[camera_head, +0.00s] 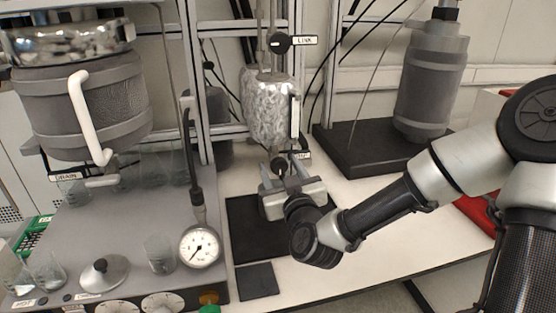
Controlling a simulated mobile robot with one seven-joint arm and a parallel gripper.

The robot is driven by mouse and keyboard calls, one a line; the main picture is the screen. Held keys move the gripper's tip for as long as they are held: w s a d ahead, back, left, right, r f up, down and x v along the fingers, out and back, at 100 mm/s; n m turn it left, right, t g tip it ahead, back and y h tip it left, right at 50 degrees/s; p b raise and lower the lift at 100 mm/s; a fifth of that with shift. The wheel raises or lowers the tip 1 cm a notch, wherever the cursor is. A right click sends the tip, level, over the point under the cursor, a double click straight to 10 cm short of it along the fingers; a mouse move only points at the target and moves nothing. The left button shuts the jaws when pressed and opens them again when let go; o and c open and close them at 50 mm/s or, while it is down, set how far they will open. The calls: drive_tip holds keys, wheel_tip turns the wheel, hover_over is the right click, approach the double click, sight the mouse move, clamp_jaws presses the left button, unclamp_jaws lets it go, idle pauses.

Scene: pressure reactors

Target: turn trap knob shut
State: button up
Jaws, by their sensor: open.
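A foil-wrapped vessel (268,106) hangs on the frame at the middle. Below it is a small black knob (279,165) beside a white label (300,154) that is partly hidden, so I cannot read it; I take this as the trap knob. My gripper (285,176) reaches in from the right at this knob, its fingers open about it. I cannot tell whether they touch it. The gripper body hides the lower part of the knob area.
A second black knob (280,43) labelled LINK sits above the vessel. A reactor with a white handle (90,117) and a pressure gauge (199,246) stand left. A grey cylinder (431,82) stands on a black base at the back right.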

drive_tip(key=shift+w, duration=0.1)
drive_tip(key=c, duration=1.1)
drive_tip(key=shift+o, duration=0.2)
